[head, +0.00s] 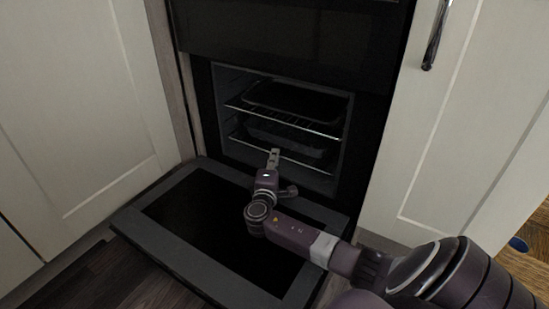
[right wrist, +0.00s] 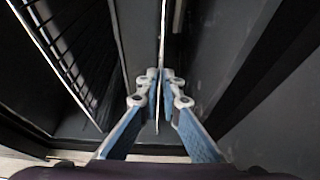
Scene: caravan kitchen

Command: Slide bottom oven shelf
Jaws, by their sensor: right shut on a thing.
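The oven (head: 345,125) is open, with two wire shelves inside. The bottom oven shelf (head: 310,166) is the lower one, and its pale front bar runs across the opening. My right gripper (head: 274,154) reaches in over the lowered door to this front bar. In the right wrist view my right gripper (right wrist: 160,95) is shut on the thin bar of the bottom oven shelf (right wrist: 161,40), which stands between the fingers. The fingers cover part of the bar. My left gripper is not in view.
The upper oven shelf (head: 313,130) sits above, bearing a dark tray (head: 290,101). Another dark tray (head: 285,136) rests on the bottom shelf. The oven door (head: 175,250) lies folded down under my right arm. Pale cabinets (head: 85,100) flank the oven on both sides.

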